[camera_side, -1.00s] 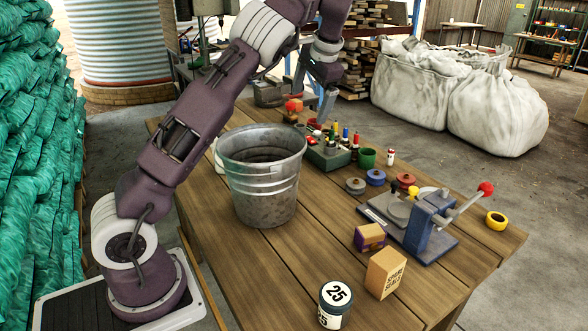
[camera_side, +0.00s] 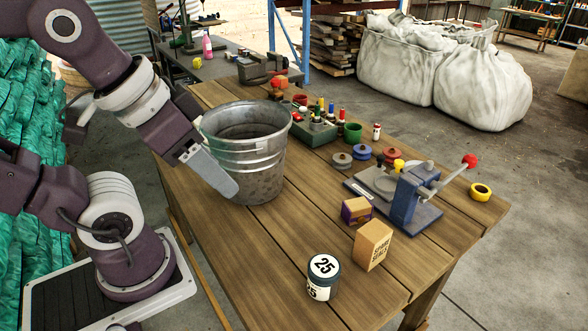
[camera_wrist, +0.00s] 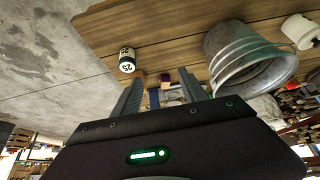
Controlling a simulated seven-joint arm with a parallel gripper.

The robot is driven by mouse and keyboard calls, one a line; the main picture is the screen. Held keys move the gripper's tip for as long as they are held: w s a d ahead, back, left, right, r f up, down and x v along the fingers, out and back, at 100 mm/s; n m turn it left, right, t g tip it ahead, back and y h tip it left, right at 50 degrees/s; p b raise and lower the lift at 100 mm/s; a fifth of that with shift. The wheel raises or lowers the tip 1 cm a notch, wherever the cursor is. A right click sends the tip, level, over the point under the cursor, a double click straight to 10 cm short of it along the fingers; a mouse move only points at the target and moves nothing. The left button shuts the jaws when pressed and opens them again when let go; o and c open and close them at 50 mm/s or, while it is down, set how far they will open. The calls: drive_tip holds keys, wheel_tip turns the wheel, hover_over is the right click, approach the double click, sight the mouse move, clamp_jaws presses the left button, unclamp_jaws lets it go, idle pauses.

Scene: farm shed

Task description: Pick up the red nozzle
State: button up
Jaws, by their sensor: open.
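Several slim coloured pieces stand in a green holder (camera_side: 318,131) behind the bucket in the side view. A small red-topped one (camera_side: 342,114) at its right end may be the red nozzle; I cannot tell for sure at this size. My gripper (camera_side: 230,187) is in front of the bucket's left side, well away from the holder. In the wrist view my gripper (camera_wrist: 160,73) has its two fingers spread apart with nothing held between them. The red nozzle cannot be picked out in the wrist view.
A metal bucket (camera_side: 262,165) stands between my gripper and the holder. A blue lever press (camera_side: 405,200), spools (camera_side: 366,152), a tan box (camera_side: 372,245) and a jar marked 25 (camera_side: 323,277) stand to the right and front. The front-left planks are clear.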

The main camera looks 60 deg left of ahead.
drive_tip(key=w+a+f+n+g+y, duration=0.1)
drive_tip(key=w+a+f+n+y, duration=0.15)
drive_tip(key=w+n, duration=0.8)
drive_tip(key=w+a+f+n+g+y, duration=0.1)
drive_tip(key=w+a+n+g, duration=0.15)
drive_tip(key=w+n, duration=0.8)
drive_tip(key=w+a+f+m+y, duration=0.1)
drive_tip(key=w+a+f+y, duration=0.2)
drive_tip(key=a, duration=0.3)
drive_tip(key=w+a+f+m+g+y, duration=0.1)
drive_tip(key=w+a+f+y, duration=0.2)
drive_tip(key=a+f, duration=0.3)
drive_tip(key=w+a+f+m+y, duration=0.1)
drive_tip(key=w+a+f+y, duration=0.3)
drive_tip(key=a, duration=0.3)
drive_tip(key=shift+w+a+f, duration=0.1)
drive_tip(key=shift+w+f, duration=0.3)
drive_tip(key=shift+w, duration=0.25)
drive_tip(key=shift+m, duration=0.3)
drive_tip(key=x, duration=0.8)
drive_tip(key=s+x, duration=0.1)
drive_tip(key=x, duration=0.3)
drive_tip(key=shift+f, duration=0.1)
drive_tip(key=shift+w, duration=0.1)
clamp_jaws()
